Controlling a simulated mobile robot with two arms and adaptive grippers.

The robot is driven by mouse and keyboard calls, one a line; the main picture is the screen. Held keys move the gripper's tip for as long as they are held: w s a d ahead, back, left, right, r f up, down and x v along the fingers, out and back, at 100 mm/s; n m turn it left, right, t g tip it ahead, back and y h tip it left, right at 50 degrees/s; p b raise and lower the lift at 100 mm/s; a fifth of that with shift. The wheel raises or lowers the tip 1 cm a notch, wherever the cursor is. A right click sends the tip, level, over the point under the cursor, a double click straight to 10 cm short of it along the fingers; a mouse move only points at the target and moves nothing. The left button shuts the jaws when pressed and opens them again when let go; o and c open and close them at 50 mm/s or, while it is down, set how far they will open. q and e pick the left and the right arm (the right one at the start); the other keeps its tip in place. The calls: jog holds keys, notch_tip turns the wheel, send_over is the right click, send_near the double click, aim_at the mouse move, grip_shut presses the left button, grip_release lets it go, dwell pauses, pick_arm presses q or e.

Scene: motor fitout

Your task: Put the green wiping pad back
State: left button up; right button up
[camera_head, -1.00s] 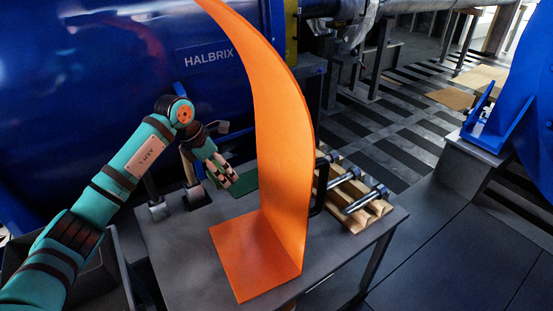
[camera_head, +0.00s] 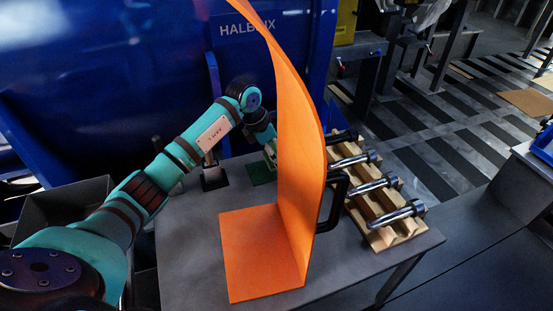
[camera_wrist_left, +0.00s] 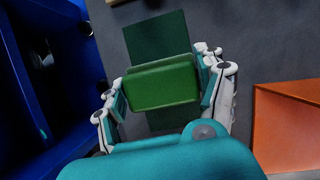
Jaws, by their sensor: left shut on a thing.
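The green wiping pad (camera_wrist_left: 162,85) is between the fingers of my left gripper (camera_wrist_left: 165,88) in the left wrist view. The gripper is shut on it. A flat dark green mat (camera_wrist_left: 158,38) lies on the grey table beneath the pad, showing beyond and below it; I cannot tell whether the pad touches it. In the head view the mat (camera_head: 262,172) shows left of the orange panel, and my left gripper (camera_head: 271,153) is above its far right part, partly hidden by that panel. My right gripper is not in view.
A tall curved orange panel (camera_head: 262,250) with a black handle stands on the table (camera_head: 200,235), close to the right of my left gripper. Right of it is a wooden rack (camera_head: 378,238) holding several metal bolts. A blue machine (camera_head: 110,70) stands behind.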

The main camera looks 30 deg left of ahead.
pick_arm(q)
jog(key=shift+f, duration=1.3)
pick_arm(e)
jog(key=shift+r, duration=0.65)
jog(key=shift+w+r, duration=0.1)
pick_arm(q)
jog(key=o, duration=1.1)
jog(key=shift+f, duration=0.1)
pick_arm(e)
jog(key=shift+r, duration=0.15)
pick_arm(q)
jog(key=shift+a+r, duration=0.1)
jog(key=shift+r, duration=0.35)
jog(key=p+v, duration=0.1)
jog(key=v, duration=1)
jog(key=shift+s+r, duration=0.15)
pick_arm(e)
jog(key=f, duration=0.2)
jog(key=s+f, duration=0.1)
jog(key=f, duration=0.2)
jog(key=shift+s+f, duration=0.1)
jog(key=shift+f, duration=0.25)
